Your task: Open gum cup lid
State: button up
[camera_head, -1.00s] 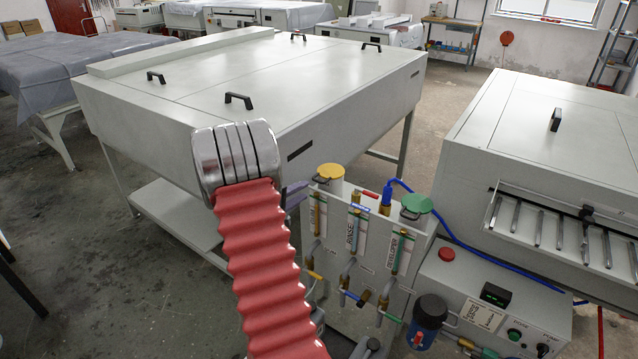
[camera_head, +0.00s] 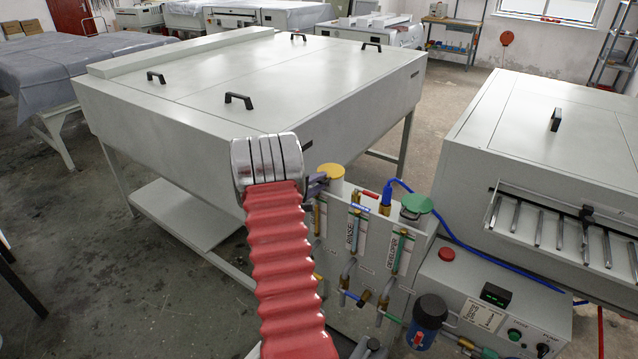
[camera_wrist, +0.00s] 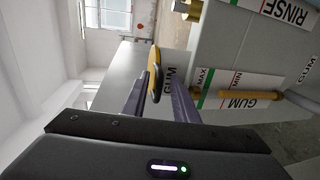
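The gum cup has a round yellow lid (camera_head: 330,171), which lies shut on top of it at the left end of the grey bottle panel. In the wrist view the lid (camera_wrist: 154,68) shows edge-on, with a dark tab at its near edge and the GUM-marked cup (camera_wrist: 171,78) to its right. My gripper (camera_head: 316,183) is just left of the lid in the head view. In the wrist view its two purple-grey fingers (camera_wrist: 157,92) are apart, with the tab end of the lid in line between them. I cannot tell whether they touch it.
A green lid (camera_head: 416,203) and a blue hose (camera_head: 440,230) are to the right on the panel. A large grey machine (camera_head: 260,85) stands behind my arm. A control box (camera_head: 480,300) and another machine (camera_head: 560,150) stand at the right.

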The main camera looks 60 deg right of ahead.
jog(key=c, duration=0.6)
grip_shut()
jog(key=shift+f, duration=0.1)
dwell(0.6)
